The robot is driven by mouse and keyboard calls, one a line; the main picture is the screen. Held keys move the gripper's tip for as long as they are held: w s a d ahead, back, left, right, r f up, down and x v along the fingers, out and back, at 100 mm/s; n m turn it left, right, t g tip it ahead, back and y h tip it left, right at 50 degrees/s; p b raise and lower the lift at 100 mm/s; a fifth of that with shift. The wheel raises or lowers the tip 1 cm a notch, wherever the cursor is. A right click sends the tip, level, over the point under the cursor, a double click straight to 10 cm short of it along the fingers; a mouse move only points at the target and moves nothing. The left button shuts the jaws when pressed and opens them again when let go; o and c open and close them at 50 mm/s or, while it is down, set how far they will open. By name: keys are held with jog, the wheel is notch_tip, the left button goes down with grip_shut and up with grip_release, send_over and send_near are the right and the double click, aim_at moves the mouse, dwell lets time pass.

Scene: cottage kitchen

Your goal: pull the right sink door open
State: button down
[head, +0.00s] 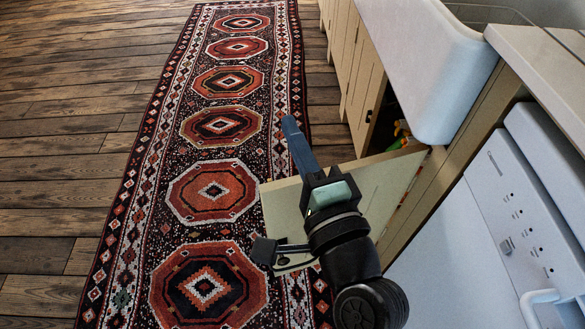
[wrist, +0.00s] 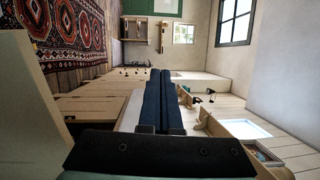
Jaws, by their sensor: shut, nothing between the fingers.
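The right sink door (head: 395,180) stands swung well out from the cabinet, roughly square to its front. Its free edge reaches over the rug. My gripper (head: 291,122) is shut and empty. Its blue fingers lie across the line of the door's top edge and point past it, away from the camera. My wrist hides part of the door, and I cannot tell whether it touches. In the wrist view the fingers of my gripper (wrist: 160,72) are pressed together with nothing between them. A pale panel at that view's left may be the door.
The white sink (head: 430,65) overhangs the cabinet opening, where small colourful items (head: 402,130) show. The left sink door (head: 364,90) is beyond the opening. A white appliance (head: 495,220) stands at the right. The patterned rug (head: 215,190) and wooden floor (head: 70,150) at left are clear.

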jog(key=s+d+f+m+g, duration=0.1)
jog(key=s+f+m, duration=0.25)
jog(key=f, duration=0.25)
jog(key=s+d+f+m, duration=0.1)
jog(key=s+f+m, duration=0.1)
jog(key=f+m, duration=0.3)
jog(key=m+h, duration=0.1)
jog(key=m, duration=0.9)
send_near(287, 191)
jog(key=shift+n, duration=0.25)
jog(key=b+x, duration=0.2)
jog(key=x, duration=0.4)
jog(key=shift+w+a+b, duration=0.15)
jog(key=shift+w+b, duration=0.25)
